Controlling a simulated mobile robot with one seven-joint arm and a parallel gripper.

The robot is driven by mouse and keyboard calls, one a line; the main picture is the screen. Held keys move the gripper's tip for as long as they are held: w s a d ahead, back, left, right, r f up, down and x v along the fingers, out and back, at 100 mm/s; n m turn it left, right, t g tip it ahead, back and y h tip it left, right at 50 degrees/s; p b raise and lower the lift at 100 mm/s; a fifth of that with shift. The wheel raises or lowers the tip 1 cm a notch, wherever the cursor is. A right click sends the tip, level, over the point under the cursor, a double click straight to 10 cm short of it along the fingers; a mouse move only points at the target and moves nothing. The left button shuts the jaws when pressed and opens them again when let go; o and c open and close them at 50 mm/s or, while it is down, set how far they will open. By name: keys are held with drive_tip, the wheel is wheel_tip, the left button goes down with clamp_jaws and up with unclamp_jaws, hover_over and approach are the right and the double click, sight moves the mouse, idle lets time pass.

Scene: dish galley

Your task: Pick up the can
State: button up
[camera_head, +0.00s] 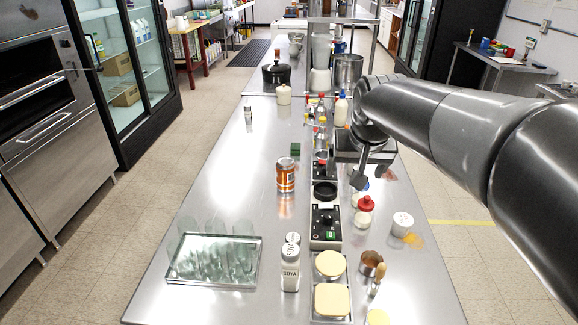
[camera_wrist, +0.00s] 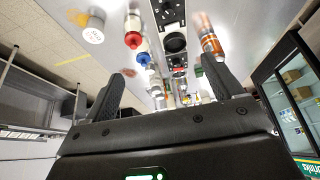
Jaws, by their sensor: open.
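The can (camera_head: 286,175), orange-brown with silver ends, stands upright on the steel counter (camera_head: 225,200), left of the black appliance strip. It also shows in the wrist view (camera_wrist: 211,42), at upper right beyond one fingertip. My gripper (camera_head: 362,178) is above the counter to the right of the can, across the strip and apart from it. In the wrist view my gripper (camera_wrist: 162,72) has its two fingers spread wide with nothing held between them.
The black appliance strip (camera_head: 326,215) lies between can and gripper. Red-lidded jar (camera_head: 365,204) and white tub (camera_head: 402,224) stand near my gripper. White shakers (camera_head: 290,268) and a glass-filled tray (camera_head: 215,262) are nearer the front. Counter left of the can is clear.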

drive_tip(key=w+a+f, duration=0.2)
drive_tip(key=w+a, duration=0.2)
drive_tip(key=w, duration=0.3)
drive_tip(key=w+a+f, duration=0.2)
drive_tip(key=w+a, duration=0.2)
drive_tip(key=w, duration=0.3)
hover_over(284, 163)
drive_tip(key=s, duration=0.2)
drive_tip(key=shift+n+g, duration=0.3)
drive_tip(key=f, duration=0.9)
drive_tip(key=shift+s+f, duration=0.2)
drive_tip(key=shift+f, duration=0.1)
drive_tip(key=x, duration=0.4)
drive_tip(key=shift+w+f, duration=0.15)
drive_tip(key=shift+f, duration=0.15)
drive_tip(key=x, duration=0.5)
drive_tip(key=shift+w+d+f, duration=0.15)
drive_tip(key=shift+w+d, duration=0.15)
drive_tip(key=shift+w, duration=0.15)
drive_tip(key=c, duration=1.2)
drive_tip(key=shift+c, duration=0.6)
